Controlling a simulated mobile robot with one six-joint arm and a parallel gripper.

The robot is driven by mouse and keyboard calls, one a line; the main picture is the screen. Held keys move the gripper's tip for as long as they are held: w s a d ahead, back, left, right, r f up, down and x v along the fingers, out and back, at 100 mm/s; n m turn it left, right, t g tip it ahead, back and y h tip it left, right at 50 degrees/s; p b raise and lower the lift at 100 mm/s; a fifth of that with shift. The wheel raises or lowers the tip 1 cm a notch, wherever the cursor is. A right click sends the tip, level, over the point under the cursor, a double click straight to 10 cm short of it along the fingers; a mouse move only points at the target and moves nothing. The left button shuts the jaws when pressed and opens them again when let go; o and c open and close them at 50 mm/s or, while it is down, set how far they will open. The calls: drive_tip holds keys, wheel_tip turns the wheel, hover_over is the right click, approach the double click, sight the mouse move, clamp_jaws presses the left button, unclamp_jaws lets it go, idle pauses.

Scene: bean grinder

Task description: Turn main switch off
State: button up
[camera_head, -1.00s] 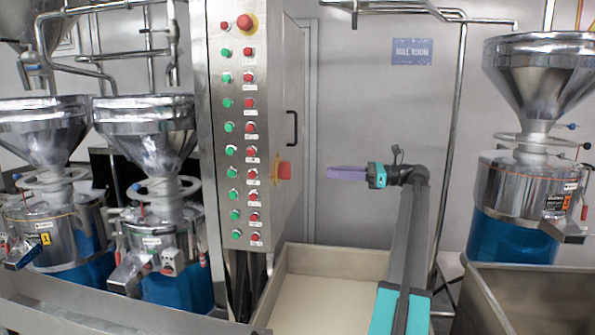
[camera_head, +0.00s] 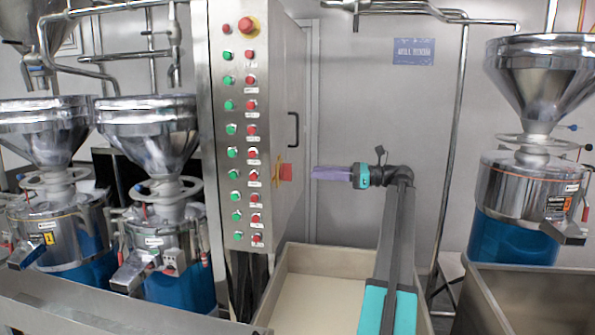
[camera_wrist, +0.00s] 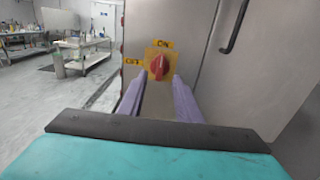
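The main switch is a red rotary knob on a yellow plate on the side of the steel control cabinet. In the wrist view the red knob (camera_wrist: 159,67) stands roughly upright, tilted slightly, with the "ON" label (camera_wrist: 163,43) above it and the "OFF" label (camera_wrist: 132,62) to its left. In the head view the switch (camera_head: 285,172) shows edge-on. My gripper (camera_head: 316,173) points left at it, a short gap away. In the wrist view its two purple fingers (camera_wrist: 160,88) are apart, empty, one on each side below the knob.
The cabinet front (camera_head: 243,150) carries rows of green and red buttons. A black door handle (camera_head: 293,128) is above the switch, and it also shows in the wrist view (camera_wrist: 234,27). A steel trough (camera_head: 330,262) lies below my arm. Grinders (camera_head: 150,145) stand left and right.

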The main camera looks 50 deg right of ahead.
sight(287, 172)
drive_tip(key=p+x, duration=0.1)
drive_tip(key=x, duration=0.7)
drive_tip(key=shift+p, duration=0.35)
clamp_jaws()
drive_tip(key=shift+f, duration=0.1)
